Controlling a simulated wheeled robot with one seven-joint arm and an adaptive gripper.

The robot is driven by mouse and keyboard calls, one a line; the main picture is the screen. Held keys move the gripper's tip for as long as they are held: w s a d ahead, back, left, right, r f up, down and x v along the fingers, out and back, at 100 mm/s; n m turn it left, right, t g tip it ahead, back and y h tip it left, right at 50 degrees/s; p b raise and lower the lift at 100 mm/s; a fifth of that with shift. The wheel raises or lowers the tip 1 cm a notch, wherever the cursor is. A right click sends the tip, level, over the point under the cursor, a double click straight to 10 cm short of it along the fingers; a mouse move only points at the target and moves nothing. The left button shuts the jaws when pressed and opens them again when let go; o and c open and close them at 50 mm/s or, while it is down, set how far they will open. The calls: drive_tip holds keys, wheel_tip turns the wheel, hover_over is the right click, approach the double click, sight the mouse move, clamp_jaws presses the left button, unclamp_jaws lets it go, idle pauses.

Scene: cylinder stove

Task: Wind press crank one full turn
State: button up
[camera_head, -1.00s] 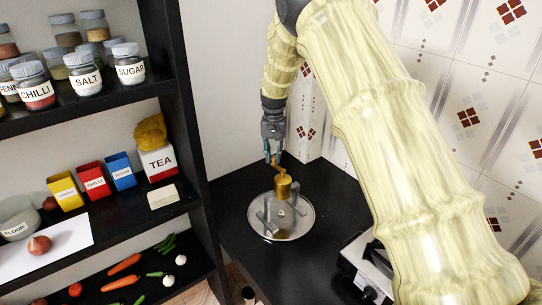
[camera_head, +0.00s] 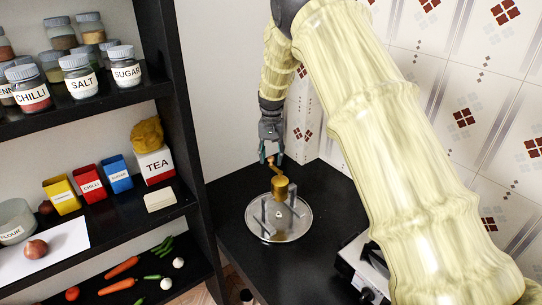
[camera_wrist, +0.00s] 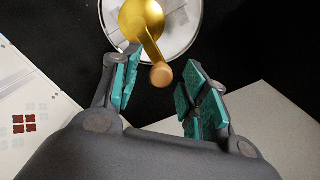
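The press has a gold body (camera_head: 280,189) with a crank arm on top, standing over a round metal plate (camera_head: 300,229) with grey uprights. In the wrist view the gold body (camera_wrist: 141,18) is at the top, and its crank arm (camera_wrist: 152,48) runs down to a tan knob (camera_wrist: 161,75). My gripper (camera_head: 271,157) is above the press, at the knob end of the crank. In the wrist view my gripper (camera_wrist: 160,88) has its teal-padded fingers spread on either side of the knob, with gaps visible on both sides. It holds nothing.
A black shelf with jars (camera_head: 78,76), boxes and vegetables stands on the left. A tiled wall (camera_head: 455,110) is behind and to the right. A dark appliance with a light front (camera_head: 362,268) sits on the black counter (camera_head: 235,190) right of the press.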

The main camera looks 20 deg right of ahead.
wheel_tip(320, 180, up, 12)
idle(0.7)
idle(0.5)
